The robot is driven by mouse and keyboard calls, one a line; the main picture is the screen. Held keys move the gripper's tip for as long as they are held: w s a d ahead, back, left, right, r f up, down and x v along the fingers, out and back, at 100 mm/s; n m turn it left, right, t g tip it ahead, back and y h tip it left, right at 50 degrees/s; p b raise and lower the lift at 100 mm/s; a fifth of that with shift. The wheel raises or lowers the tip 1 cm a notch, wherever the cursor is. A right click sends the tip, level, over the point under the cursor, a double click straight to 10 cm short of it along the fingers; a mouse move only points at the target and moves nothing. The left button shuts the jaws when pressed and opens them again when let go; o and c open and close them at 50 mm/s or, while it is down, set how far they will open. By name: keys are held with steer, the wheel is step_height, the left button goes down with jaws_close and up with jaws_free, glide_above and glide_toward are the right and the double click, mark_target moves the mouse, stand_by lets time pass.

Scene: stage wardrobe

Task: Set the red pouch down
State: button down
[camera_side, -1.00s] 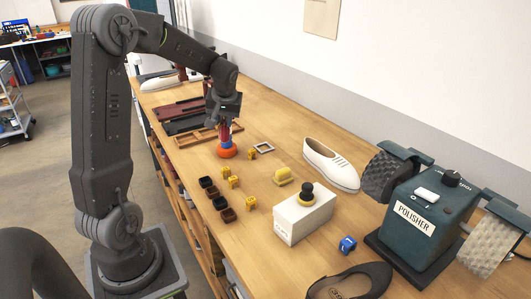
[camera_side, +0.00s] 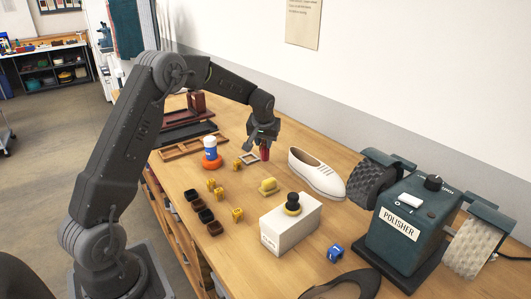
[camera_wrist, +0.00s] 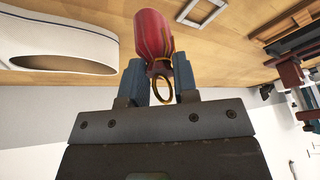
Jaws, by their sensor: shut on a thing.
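The red pouch (camera_side: 264,154) hangs below my gripper (camera_side: 262,143), over the table between the square frame and the white shoe. In the wrist view the pouch (camera_wrist: 152,35) is a rounded red bag with gold trim and a gold ring at its near end. My gripper (camera_wrist: 159,78) is shut on it there, with one blue-grey finger on each side. I cannot tell whether the pouch's lower end touches the wood.
A white shoe (camera_side: 317,174) stands just right of the pouch, and a pale square frame (camera_side: 248,158) lies left. A white box (camera_side: 290,225) and the polisher (camera_side: 412,228) are nearer.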

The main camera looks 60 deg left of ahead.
mark_target(265, 149)
steer(key=shift+w+d+f, duration=0.15)
steer(key=shift+w+f, duration=0.05)
steer(key=shift+f, duration=1.95)
steer(key=shift+f, duration=0.1)
steer(key=c, duration=0.9)
jaws_free()
